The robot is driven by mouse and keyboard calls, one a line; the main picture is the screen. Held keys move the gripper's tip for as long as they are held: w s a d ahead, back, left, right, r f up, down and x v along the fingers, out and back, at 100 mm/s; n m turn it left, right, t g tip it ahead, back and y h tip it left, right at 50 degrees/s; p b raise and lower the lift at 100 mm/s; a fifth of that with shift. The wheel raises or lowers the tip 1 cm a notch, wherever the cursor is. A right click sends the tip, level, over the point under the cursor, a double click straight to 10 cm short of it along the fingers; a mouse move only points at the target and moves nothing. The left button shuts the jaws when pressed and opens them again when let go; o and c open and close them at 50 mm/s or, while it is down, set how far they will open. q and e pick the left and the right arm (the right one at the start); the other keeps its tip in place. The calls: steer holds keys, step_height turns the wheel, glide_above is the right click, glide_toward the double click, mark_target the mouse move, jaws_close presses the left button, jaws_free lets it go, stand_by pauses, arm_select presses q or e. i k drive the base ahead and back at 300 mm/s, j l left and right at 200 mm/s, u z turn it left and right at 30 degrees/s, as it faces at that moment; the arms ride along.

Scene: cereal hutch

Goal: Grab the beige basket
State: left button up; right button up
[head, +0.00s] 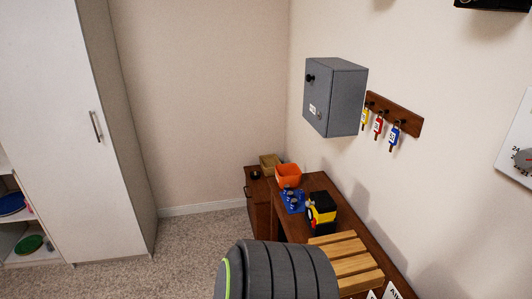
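A small beige basket (269,162), olive-tan in colour, stands at the far end of the brown wooden furniture in the corner. It sits behind and to the left of an orange container (288,175), which hides part of its right side. What is inside the basket is too small to tell. Neither of my grippers is in view.
A brown desk (345,215) along the right wall holds a blue item (292,201), a black, yellow and red object (322,212) and a slatted wooden piece (348,258). A grey wall box (336,97) and key rack (394,113) hang above. A white cabinet (70,120) stands left; carpet (190,250) between is clear.

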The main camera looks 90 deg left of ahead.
mark_target(268, 162)
steer(key=u, duration=2.75)
steer(key=z, duration=0.25)
steer(key=i+j+z, duration=0.2)
steer(key=z, duration=0.3)
steer(key=i+j+z, duration=0.15)
steer(key=j+z, duration=0.8)
steer(key=i+l, duration=0.05)
